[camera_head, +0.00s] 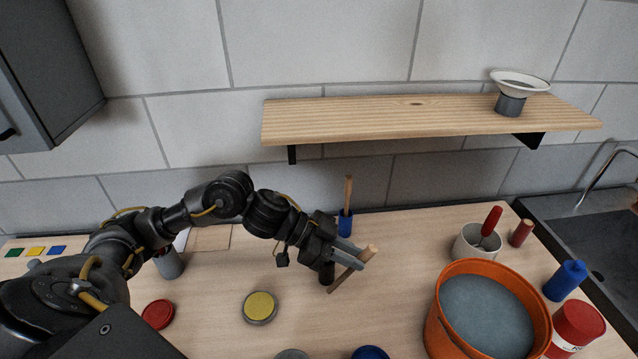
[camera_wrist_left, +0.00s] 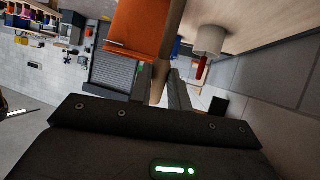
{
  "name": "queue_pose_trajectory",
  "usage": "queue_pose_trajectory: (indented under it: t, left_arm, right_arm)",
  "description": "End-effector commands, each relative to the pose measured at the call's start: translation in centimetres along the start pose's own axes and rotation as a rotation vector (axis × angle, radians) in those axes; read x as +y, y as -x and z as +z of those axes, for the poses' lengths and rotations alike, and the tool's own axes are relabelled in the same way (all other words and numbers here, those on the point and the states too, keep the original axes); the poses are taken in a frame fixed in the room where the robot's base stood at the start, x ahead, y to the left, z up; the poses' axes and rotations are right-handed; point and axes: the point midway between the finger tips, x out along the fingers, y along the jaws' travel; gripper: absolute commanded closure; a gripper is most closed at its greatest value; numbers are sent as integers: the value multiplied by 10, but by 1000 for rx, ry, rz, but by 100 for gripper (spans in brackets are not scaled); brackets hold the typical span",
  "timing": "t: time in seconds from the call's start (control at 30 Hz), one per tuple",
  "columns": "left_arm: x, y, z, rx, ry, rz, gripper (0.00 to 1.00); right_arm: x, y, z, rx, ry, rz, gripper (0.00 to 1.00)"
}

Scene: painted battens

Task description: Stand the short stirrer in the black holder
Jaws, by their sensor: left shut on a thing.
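My left gripper (camera_head: 356,257) is shut on a wooden stick, which I take to be the short stirrer (camera_head: 344,280). The stirrer is tilted, its lower end pointing down and left and its upper end up and right past the fingers. It also shows between the fingers in the left wrist view (camera_wrist_left: 160,80). The black holder (camera_head: 327,273) stands just left of and below the fingertips, partly covered by the gripper. The stirrer's lower part passes in front of it in the picture; I see no stirrer inside it. My right gripper is in neither view.
A blue holder (camera_head: 345,226) with another wooden stick (camera_head: 348,193) upright in it stands behind the gripper. A yellow-topped tin (camera_head: 260,307) and red lid (camera_head: 158,314) lie in front. An orange bucket (camera_head: 437,325) and white pot (camera_head: 464,247) stand right. A shelf (camera_head: 400,120) hangs above.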

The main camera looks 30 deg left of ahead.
Motion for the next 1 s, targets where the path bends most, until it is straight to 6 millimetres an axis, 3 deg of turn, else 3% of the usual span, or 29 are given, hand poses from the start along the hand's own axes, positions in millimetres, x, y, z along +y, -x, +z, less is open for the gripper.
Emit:
queue_pose_trajectory:
  t: [0.37,0.8,1.0]
  left_arm:
    - [-35,34,-12,249,-72,118,100]
    - [-82,106,-37,446,-117,243,100]
    - [-85,110,-37,455,-118,242,100]
  right_arm:
    - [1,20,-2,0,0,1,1]
    - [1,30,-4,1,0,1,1]
    - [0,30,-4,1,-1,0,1]
